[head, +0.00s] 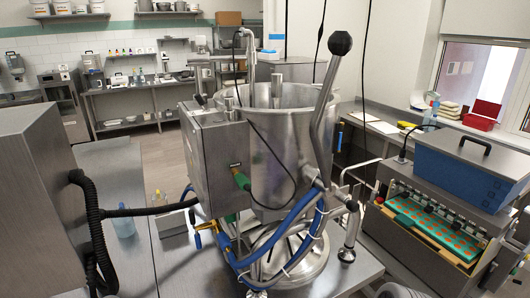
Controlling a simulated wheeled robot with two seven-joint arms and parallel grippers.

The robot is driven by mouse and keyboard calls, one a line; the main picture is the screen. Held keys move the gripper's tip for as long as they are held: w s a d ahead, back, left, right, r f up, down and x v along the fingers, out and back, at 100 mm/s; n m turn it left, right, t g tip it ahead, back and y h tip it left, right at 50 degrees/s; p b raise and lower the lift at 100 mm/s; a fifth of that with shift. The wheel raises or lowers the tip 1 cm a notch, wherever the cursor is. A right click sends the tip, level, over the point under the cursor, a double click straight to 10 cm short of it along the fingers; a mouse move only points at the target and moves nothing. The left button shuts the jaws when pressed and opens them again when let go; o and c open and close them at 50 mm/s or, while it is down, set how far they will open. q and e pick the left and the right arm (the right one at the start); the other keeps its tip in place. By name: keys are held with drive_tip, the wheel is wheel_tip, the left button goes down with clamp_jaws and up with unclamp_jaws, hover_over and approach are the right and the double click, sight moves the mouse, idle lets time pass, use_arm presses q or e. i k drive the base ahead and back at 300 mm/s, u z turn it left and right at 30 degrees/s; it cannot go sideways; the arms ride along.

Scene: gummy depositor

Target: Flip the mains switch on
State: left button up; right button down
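I cannot make out the mains switch for certain in the head view. The gummy depositor (433,205) stands on the right, with a blue lidded hopper (470,165) on top and a green tray of orange shapes (433,228) at its front. A large steel kettle (285,140) stands in the middle with a steel control box (225,160) on its left side. A green connector (240,179) sits low on that box. Neither of my grippers can be recognised in this view.
A tall lever with a black knob (340,43) rises over the kettle. Blue hoses (300,238) loop in front of it. A steel cabinet (35,205) with a black corrugated hose stands at left. A clear bottle (123,222) is on the left bench (115,180), which has free room.

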sight(199, 98)
drive_tip(key=z, duration=1.5)
drive_tip(key=k, duration=0.85)
drive_tip(key=u, duration=1.15)
